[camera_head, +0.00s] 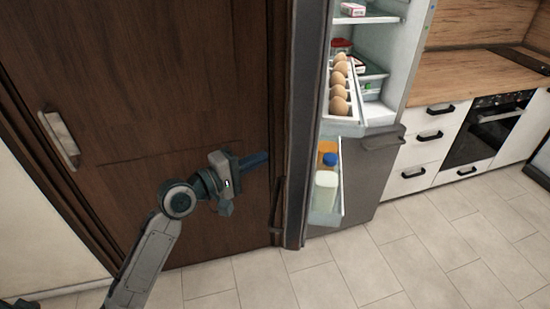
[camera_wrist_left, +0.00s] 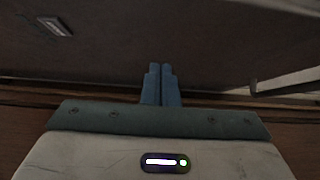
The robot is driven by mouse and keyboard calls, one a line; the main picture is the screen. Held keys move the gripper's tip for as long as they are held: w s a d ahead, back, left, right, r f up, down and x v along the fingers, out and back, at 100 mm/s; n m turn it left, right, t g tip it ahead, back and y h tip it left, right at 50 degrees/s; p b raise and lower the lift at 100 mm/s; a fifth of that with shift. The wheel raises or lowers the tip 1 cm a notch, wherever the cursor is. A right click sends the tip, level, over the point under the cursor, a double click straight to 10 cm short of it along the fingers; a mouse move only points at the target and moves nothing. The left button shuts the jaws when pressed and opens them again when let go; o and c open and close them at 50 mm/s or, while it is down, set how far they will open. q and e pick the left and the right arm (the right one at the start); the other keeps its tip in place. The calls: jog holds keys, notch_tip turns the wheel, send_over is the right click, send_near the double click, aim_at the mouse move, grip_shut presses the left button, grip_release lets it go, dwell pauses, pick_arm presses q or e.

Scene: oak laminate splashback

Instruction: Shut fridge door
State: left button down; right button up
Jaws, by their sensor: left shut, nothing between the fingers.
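The fridge door (camera_head: 309,120) stands open in the head view and shows nearly edge-on, its dark outer side to the left. Its inner shelves hold several eggs (camera_head: 340,88) and a white bottle with a blue cap (camera_head: 326,185). The fridge body (camera_head: 400,75) is open behind it, with its shelves visible. My left gripper (camera_head: 262,158) is shut and empty, left of the door's outer side; I cannot tell whether it touches. The shut fingers also show in the left wrist view (camera_wrist_left: 161,84). My right gripper is out of view.
A dark brown wooden panel (camera_head: 140,80) with a metal handle (camera_head: 59,138) stands behind my left arm. White drawers (camera_head: 422,150), a wooden counter (camera_head: 465,75) and an oven (camera_head: 490,125) are at the right. The tiled floor (camera_head: 430,245) in front is clear.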

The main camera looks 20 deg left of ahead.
pick_arm(q)
jog(key=d+p, duration=0.1)
jog(key=d, duration=0.1)
jog(key=w+d, duration=0.1)
jog(key=d, duration=0.1)
jog(key=shift+d+p, duration=0.1)
jog(key=shift+p, duration=0.25)
dwell(0.3)
